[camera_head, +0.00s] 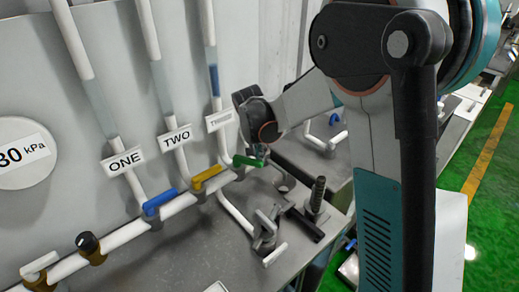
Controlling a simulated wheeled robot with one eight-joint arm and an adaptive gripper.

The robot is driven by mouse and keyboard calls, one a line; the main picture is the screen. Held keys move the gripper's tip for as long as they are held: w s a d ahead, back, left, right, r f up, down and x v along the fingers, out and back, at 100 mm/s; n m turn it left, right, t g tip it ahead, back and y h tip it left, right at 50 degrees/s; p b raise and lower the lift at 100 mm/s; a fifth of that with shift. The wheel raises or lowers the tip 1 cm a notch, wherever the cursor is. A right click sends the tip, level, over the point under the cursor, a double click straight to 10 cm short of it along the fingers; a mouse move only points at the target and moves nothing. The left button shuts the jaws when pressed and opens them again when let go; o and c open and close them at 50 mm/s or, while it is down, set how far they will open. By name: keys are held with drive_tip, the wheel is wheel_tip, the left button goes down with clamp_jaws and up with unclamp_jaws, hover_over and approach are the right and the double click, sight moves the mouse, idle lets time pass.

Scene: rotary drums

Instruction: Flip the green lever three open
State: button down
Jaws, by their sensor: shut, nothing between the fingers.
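The green lever (248,161) sits on the white horizontal pipe, below the label reading THREE (219,121). It lies roughly along the line of the pipe. My gripper (262,152) is shut and empty at the right end of the green lever. It is small in the view, and I cannot tell whether it touches the lever. My arm comes in from the right and hides part of the wall behind it.
A yellow lever (207,177) under the label TWO and a blue lever (160,201) under the label ONE lie to the left on the same pipe.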

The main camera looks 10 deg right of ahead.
sight(261, 161)
drive_tip(key=s+m, duration=0.1)
drive_tip(key=m, duration=0.1)
drive_tip(key=shift+s+a+m+g+h, duration=0.3)
drive_tip(key=shift+s+a+h, duration=0.1)
drive_tip(key=shift+s+a+b, duration=0.35)
drive_tip(key=shift+s+a, duration=0.2)
drive_tip(key=shift+s, duration=0.3)
drive_tip(key=shift+f, duration=0.1)
drive_tip(key=shift+w+d, duration=0.2)
drive_tip(key=shift+d, duration=0.25)
wheel_tip(261, 161, up, 10)
drive_tip(key=p, duration=0.1)
drive_tip(key=shift+f+p, duration=0.2)
drive_tip(key=shift+p, duration=0.15)
drive_tip(key=shift+a, duration=0.1)
